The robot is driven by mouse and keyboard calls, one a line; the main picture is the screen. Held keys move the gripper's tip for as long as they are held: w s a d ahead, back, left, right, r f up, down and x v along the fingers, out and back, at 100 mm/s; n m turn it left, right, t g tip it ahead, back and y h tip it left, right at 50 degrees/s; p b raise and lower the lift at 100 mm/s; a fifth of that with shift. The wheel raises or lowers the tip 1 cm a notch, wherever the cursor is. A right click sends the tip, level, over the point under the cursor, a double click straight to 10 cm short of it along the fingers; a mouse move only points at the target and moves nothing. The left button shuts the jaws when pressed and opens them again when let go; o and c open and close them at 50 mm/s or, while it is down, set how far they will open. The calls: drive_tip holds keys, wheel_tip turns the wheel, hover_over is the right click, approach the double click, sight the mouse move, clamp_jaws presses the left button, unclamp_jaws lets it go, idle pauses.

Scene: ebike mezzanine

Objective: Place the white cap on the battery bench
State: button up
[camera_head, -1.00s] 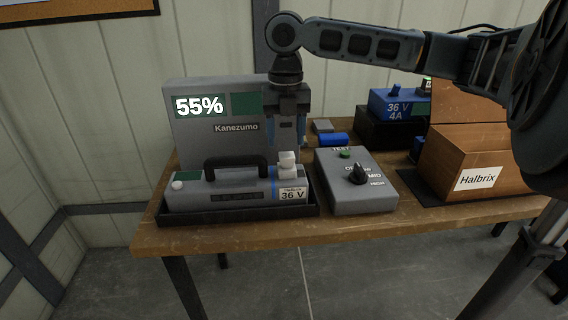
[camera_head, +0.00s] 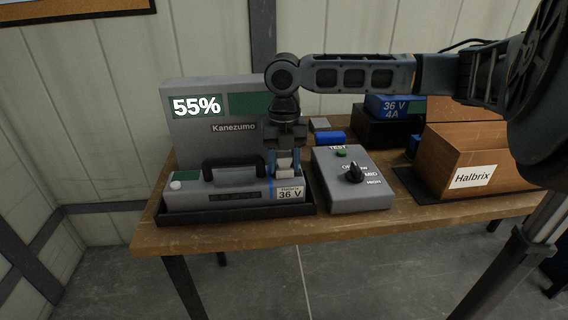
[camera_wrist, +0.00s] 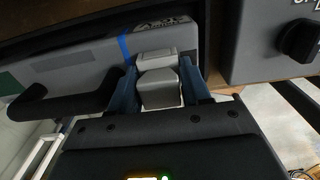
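The white cap (camera_head: 284,163) sits on top of the right end of the grey battery (camera_head: 225,193), by the blue stripe and the "36 V" label. The battery lies in a black tray (camera_head: 235,218) on the wooden bench (camera_head: 400,222). My gripper (camera_head: 284,168) points down over the cap, one blue finger on each side of it. In the wrist view the cap (camera_wrist: 160,88) shows as two stacked light blocks between the fingers. The fingers look open around it, and firm contact is not visible. The cap's lower part is partly hidden.
A grey test box (camera_head: 352,190) with a knob stands close to the right of my gripper. The Kanezumo charger (camera_head: 200,135) stands behind the battery.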

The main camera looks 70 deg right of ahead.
drive_tip(key=c, duration=0.7)
drive_tip(key=shift+o, duration=0.2)
